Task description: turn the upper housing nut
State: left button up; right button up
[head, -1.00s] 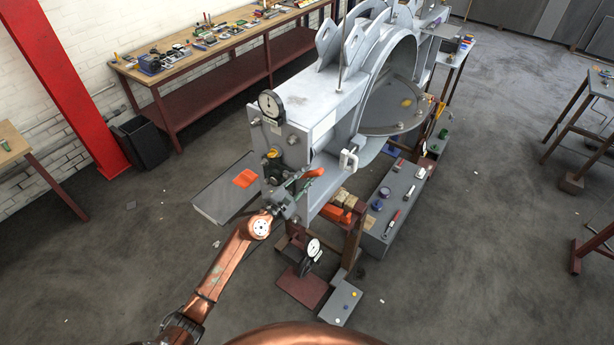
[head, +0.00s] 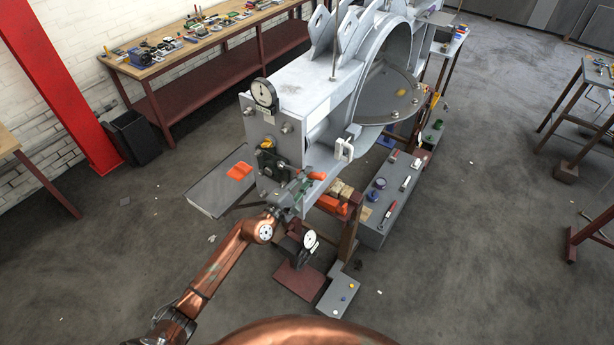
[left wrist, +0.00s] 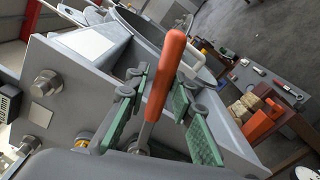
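The grey housing (head: 300,105) has several nuts on its end plate, among them one beside the dial gauge (head: 287,128). The left wrist view shows a large hex nut (left wrist: 46,82) at left and another nut (left wrist: 28,145) below it. I cannot tell which is the upper housing nut. My left gripper (head: 297,188) is just in front of the plate's lower part. Its green-padded fingers (left wrist: 160,105) lie on both sides of an orange-handled tool (left wrist: 165,75) and appear shut on it. The tool's working end is hidden. My right gripper is not in view.
A second gauge (head: 310,240) stands low by the arm. Open floor lies left and right.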

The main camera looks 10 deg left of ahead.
pick_arm(q)
jog(key=f+m+b, duration=0.1)
jog(key=f, duration=0.1)
jog(key=d+f+m, duration=0.1)
jog(key=f+m, duration=0.1)
jog(key=shift+s+b, duration=0.1)
jog(key=shift+b, duration=0.25)
jog(key=shift+a+f+m+b, duration=0.15)
jog(key=shift+f+m+b, duration=1.5)
jog(key=shift+f, duration=0.7)
jog(key=shift+a+f+m+b, duration=0.25)
jog(key=shift+f+m+b, duration=0.35)
jog(key=shift+f, duration=0.15)
jog(key=shift+a+f+m+b, duration=0.25)
jog(key=shift+f+m+b, duration=0.35)
jog(key=shift+f, duration=0.2)
jog(key=shift+a+f+m+b, duration=0.25)
jog(key=shift+f+m+b, duration=0.35)
jog(key=shift+f, duration=0.15)
